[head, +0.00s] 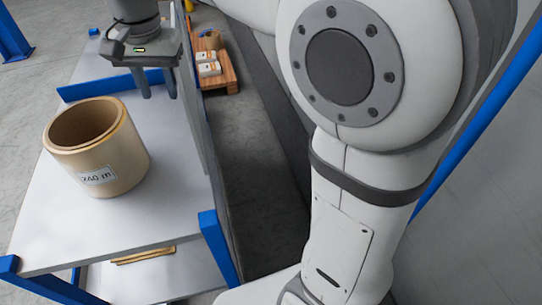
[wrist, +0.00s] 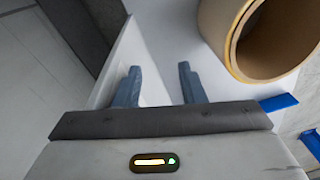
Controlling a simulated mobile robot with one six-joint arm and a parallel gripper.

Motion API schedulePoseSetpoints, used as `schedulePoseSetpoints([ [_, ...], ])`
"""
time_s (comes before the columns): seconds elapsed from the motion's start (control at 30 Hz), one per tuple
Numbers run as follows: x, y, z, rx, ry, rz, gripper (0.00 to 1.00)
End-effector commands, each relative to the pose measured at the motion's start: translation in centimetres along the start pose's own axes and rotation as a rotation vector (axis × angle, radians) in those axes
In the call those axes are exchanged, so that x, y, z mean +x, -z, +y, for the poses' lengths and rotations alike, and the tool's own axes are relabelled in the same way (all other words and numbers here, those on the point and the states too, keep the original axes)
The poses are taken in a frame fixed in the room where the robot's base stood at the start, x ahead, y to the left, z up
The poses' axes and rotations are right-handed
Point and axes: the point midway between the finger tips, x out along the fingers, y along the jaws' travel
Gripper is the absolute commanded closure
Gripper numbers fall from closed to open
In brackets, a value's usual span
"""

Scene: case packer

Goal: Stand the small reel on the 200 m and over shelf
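A tan hollow reel (head: 125,158) stands upright on a grey shelf top (head: 150,225) in the head view. Its white label appears to read 240 m. It is the only reel I can make out, so I cannot compare its size. My gripper (head: 158,97) is beyond the reel and to its right, apart from it, with its fingers pointing down over the shelf. In the wrist view the gripper (wrist: 159,70) has its fingers spread with nothing between them. The reel (wrist: 215,25) shows at the upper right there, partly cut off by the frame.
A blue strip (head: 110,85) edges the far side of the shelf. Blue posts (head: 217,245) stand at its near corners. A lower level (head: 175,280) carries a flat tan piece (head: 145,256). A wooden pallet (head: 222,80) with white boxes is on the floor beyond.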

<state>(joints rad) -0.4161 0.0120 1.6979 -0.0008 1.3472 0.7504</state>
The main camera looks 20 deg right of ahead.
Motion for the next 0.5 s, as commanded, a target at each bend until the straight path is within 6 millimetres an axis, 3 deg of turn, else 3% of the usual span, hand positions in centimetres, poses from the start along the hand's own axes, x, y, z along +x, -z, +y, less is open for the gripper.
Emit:
schedulePoseSetpoints([
  [0.03, 0.4, -0.3, 2.9, -0.02, 0.01, 0.018, 0.63],
  [0.1, 1.3, -1.0, 6.2, -0.062, 0.019, 0.042, 0.63],
  [0.3, 4.7, -4.2, 14.7, -0.186, 0.028, 0.122, 0.63],
  [0.5, 8.4, -7.9, 20.2, -0.287, 0.012, 0.184, 0.63],
])
